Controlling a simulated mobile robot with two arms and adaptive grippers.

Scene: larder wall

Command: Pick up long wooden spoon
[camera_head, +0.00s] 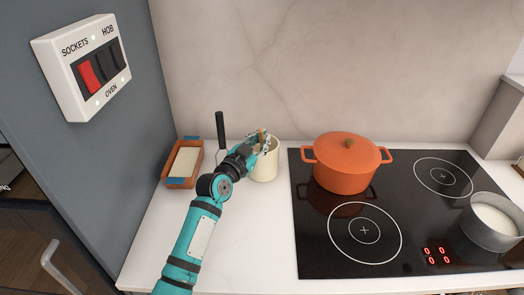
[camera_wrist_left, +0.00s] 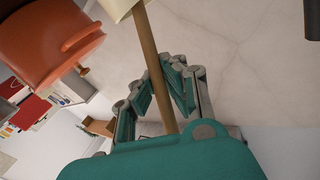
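The long wooden spoon shows as a straight brown handle (camera_wrist_left: 148,45) in the left wrist view. It runs out of a cream crock (camera_wrist_left: 117,6) at the top edge. In the head view the cream crock (camera_head: 265,165) stands on the white counter left of the hob. My left gripper (camera_head: 264,142) is at the crock's mouth, and only a bit of wood shows there. In the left wrist view the fingers (camera_wrist_left: 160,78) close in on both sides of the handle and appear shut on it. The spoon's lower end is hidden in the crock. My right gripper is out of view.
A black-handled utensil (camera_head: 220,132) stands just behind my left arm. A terracotta tray (camera_head: 185,163) lies at the left by the grey wall. An orange lidded pot (camera_head: 346,165) and a saucepan (camera_head: 492,226) stand on the black hob (camera_head: 320,255). The front counter is clear.

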